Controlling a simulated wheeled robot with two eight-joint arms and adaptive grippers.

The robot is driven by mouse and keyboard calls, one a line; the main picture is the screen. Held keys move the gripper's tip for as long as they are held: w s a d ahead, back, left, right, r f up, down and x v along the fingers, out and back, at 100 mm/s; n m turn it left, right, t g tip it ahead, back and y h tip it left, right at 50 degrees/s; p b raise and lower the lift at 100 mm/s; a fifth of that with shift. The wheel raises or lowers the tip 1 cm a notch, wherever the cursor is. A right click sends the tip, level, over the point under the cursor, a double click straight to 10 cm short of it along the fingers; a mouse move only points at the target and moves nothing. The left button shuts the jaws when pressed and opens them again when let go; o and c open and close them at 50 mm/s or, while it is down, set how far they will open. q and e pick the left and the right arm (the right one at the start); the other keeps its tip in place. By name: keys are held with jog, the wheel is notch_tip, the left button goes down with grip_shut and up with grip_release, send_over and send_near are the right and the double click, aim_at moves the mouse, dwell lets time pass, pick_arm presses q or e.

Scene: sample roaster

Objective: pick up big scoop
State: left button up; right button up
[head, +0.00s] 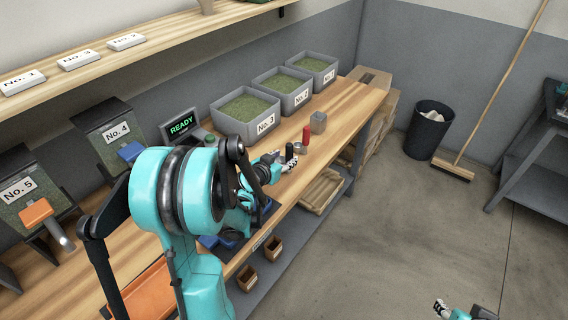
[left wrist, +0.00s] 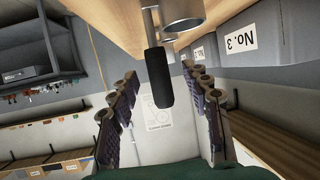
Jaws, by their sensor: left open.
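The big scoop shows in the left wrist view with a black handle (left wrist: 159,80) and a metal cup (left wrist: 181,14). The handle lies between the two fingers of my left gripper (left wrist: 160,115), with gaps on both sides. In the head view the black handle (head: 289,152) stands at the fingers of my left gripper (head: 283,163), near the bench's front edge. The left gripper is open. My right gripper (head: 441,308) is at the bottom right, away from the bench, too small to read its fingers.
On the wooden bench (head: 335,107) are a grey cup (head: 318,122), a red item (head: 306,134) and grey bins, such as the No. 3 bin (head: 246,136). A READY display (head: 182,125) stands behind. A black waste bin (head: 428,129) and broom (head: 453,168) are beyond open floor.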

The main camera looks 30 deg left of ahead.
aim_at(291, 146)
pick_arm(q)
jog(key=b+x, duration=0.1)
jog(key=x, duration=0.3)
jog(key=shift+w+d+f, duration=0.1)
jog(key=shift+f, duration=0.1)
jog(key=shift+r, duration=0.1)
jog(key=shift+c, duration=0.6)
grip_shut()
jog(key=shift+r, duration=0.5)
jog(key=r+p, duration=0.1)
jog(key=r, duration=0.1)
jog(key=r+p, duration=0.1)
jog(key=r, duration=0.1)
jog(key=shift+d, duration=0.4)
jog(key=s+d+r+p, duration=0.4)
jog(key=d+r, duration=0.2)
jog(key=d, duration=0.4)
jog(key=shift+d, duration=0.15)
